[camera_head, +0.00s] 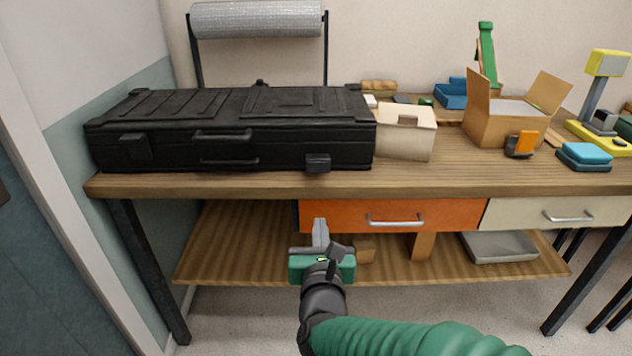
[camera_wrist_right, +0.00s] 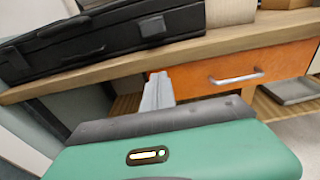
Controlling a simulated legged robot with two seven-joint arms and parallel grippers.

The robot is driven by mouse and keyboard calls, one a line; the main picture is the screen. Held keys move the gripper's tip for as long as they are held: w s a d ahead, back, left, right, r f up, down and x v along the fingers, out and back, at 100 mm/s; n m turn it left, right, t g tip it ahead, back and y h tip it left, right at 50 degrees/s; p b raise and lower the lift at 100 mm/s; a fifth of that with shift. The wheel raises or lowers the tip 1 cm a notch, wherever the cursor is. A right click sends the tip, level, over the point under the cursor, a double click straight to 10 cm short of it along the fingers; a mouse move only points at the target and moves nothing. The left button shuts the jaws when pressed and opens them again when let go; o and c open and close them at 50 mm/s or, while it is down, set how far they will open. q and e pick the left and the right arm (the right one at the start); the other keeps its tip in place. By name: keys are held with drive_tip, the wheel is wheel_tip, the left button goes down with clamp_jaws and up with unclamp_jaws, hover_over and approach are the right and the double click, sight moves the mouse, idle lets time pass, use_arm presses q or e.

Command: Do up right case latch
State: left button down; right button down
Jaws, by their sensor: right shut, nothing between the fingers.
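The long black case (camera_head: 280,105) lies flat near the bench's front edge with its lid down; it also shows in the right wrist view (camera_wrist_right: 75,40). Its right latch (camera_head: 317,163) sits low on the front face, near the bottom edge, and sticks out a little; it also shows in the right wrist view (camera_wrist_right: 153,28). The left latch (camera_head: 133,146) sits higher on the front, across the lid seam. My right gripper (camera_head: 320,226) is shut and empty, below the right latch and in front of the orange drawer, apart from the case; its fingers show in the right wrist view (camera_wrist_right: 157,88). My left gripper is not in view.
The wooden bench edge (camera_head: 250,186) and orange drawer (camera_head: 345,215) with its metal handle (camera_head: 396,220) lie close to my right gripper. A small cardboard box (camera_head: 405,142) stands just right of the case. A wrap roll (camera_head: 257,19) is behind the case.

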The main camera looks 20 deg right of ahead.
sight(318, 163)
drive_tip(key=w+d, duration=0.1)
drive_tip(key=w, duration=0.2)
drive_tip(key=w+d+r+b, duration=0.1)
drive_tip(key=w, duration=0.3)
drive_tip(key=w+d+r+b, duration=0.1)
drive_tip(key=w, duration=0.2)
drive_tip(key=shift+w, duration=0.3)
drive_tip(key=shift+r, duration=0.3)
drive_tip(key=shift+w, duration=0.15)
drive_tip(key=shift+r, duration=0.1)
